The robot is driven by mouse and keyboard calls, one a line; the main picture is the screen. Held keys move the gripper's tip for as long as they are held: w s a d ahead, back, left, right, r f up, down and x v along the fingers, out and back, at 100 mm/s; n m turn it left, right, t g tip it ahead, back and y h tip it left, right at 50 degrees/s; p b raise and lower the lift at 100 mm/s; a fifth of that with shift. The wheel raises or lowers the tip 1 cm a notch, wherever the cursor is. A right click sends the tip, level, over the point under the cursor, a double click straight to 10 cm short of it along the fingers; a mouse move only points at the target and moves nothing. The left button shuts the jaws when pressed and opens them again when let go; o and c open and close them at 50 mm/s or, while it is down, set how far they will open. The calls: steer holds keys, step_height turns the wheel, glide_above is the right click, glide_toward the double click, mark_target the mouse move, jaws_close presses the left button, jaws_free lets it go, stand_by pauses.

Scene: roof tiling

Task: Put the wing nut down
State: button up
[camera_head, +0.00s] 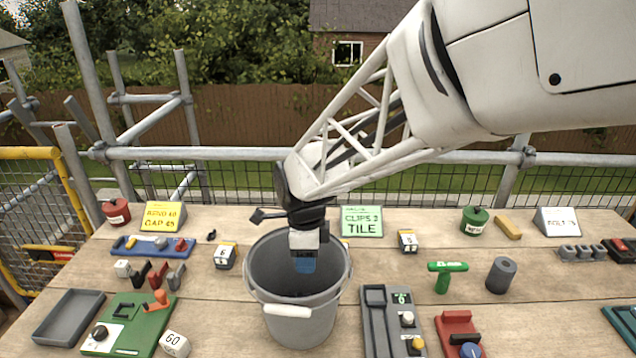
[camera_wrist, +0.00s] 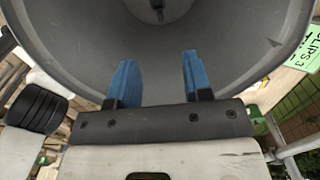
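My gripper (camera_head: 305,263) points down into the mouth of a grey bucket (camera_head: 300,322) on the table. In the wrist view its two blue fingertips (camera_wrist: 158,80) stand apart with nothing visible between them, and the bucket's inner wall (camera_wrist: 230,50) lies beyond. Another small dark piece (camera_head: 211,235) lies on the table left of the bucket. I cannot make out the wing nut for sure.
A green sign reading "CLIPS 3 TILE" (camera_head: 362,222) stands behind the bucket. A grey tray (camera_head: 68,316) is at the front left, a dark grey fixture (camera_head: 378,325) at the front right.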

steer(key=shift+o, duration=0.3)
stand_by(0.4)
step_height(320, 180, up, 7)
stand_by(0.6)
stand_by(0.5)
steer(key=s+d+r+n+t, duration=0.2)
steer(key=s+d+n, duration=1.5)
steer(key=d, duration=0.5)
steer(key=shift+s+d+n+t, duration=0.3)
steer(key=shift+s+n, duration=0.1)
steer(key=shift+s, duration=0.85)
steer(key=shift+r, duration=0.1)
stand_by(2.3)
